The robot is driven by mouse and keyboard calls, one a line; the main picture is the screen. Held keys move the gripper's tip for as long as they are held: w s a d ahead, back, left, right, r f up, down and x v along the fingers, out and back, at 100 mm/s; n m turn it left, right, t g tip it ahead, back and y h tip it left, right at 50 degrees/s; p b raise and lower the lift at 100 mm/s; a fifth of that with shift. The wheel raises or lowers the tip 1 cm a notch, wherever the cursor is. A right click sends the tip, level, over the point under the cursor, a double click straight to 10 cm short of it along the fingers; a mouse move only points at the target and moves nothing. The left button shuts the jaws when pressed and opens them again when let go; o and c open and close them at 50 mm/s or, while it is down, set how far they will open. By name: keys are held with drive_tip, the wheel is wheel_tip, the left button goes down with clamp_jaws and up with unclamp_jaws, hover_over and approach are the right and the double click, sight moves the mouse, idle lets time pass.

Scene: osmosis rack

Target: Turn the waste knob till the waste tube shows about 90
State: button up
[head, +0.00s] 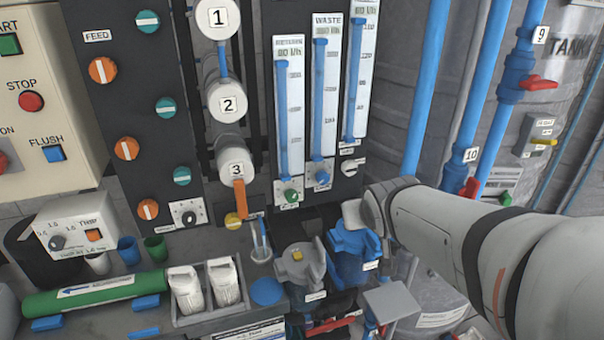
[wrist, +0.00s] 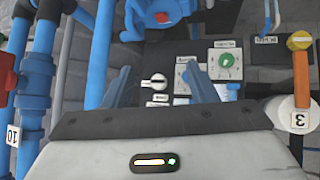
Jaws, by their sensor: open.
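The waste tube (head: 319,95) stands in the middle of three gauge tubes in the head view, under a WASTE label. Its blue column reaches near the top of the scale; the numbers are too small to read surely. The blue waste knob (head: 322,177) is below it. My gripper (wrist: 157,66) is open, with nothing between its fingers. In the head view, my wrist is below and right of the knobs, with the fingers not clearly seen.
A green knob (head: 291,196) and a white knob (head: 348,166) flank the waste knob; they also show in the wrist view, green (wrist: 226,60) and white (wrist: 154,83). A blue pump (head: 355,255) sits below my wrist. Blue pipes (head: 430,90) rise at right.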

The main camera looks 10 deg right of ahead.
sight(324, 180)
drive_tip(key=w+a+f+n+t+y+b, duration=0.1)
drive_tip(key=w+t+b, duration=0.1)
drive_tip(key=w+b, duration=0.3)
drive_tip(key=w+a+f+n+t+y+b, duration=0.1)
drive_tip(key=w+f+n+t+y+b, duration=0.1)
drive_tip(key=w+b, duration=0.3)
drive_tip(key=w+a+f+n+t+y+b, duration=0.1)
drive_tip(key=w+t+b, duration=0.3)
drive_tip(key=w, duration=0.5)
drive_tip(key=shift+a+f+y+b, duration=0.4)
drive_tip(key=shift+a+f, duration=0.2)
drive_tip(key=shift+f, duration=0.05)
drive_tip(key=c, duration=1)
drive_tip(key=shift+o, duration=0.2)
